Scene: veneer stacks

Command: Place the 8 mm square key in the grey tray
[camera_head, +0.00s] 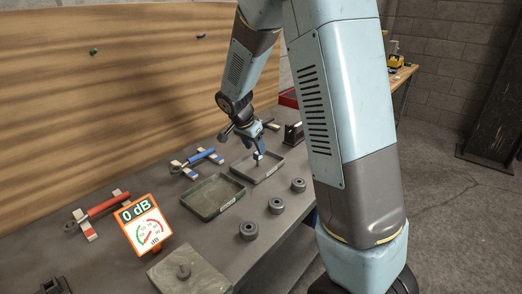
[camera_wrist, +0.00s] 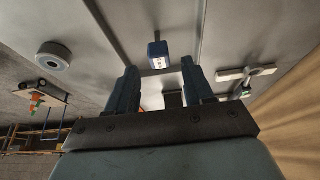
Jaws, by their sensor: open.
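My gripper (camera_head: 257,149) is open above the grey tray (camera_head: 276,172), the farther of two shallow trays on the bench. A small blue piece with a white mark (camera_head: 257,158) is in that tray, just below my fingertips. In the wrist view this blue piece (camera_wrist: 158,50) lies ahead of my open gripper (camera_wrist: 158,75), roughly centred and apart from both fingers. It may be the square key; its label is too small to read, and its lower part is hidden.
A green-grey tray (camera_head: 213,211) sits beside it, empty. Several dark rings (camera_head: 249,230) line the front edge. Blue-handled (camera_head: 200,157) and red-handled (camera_head: 103,206) tools rest on stands behind. A dB meter sign (camera_head: 146,224) and a plate with a knob (camera_head: 205,282) are nearer.

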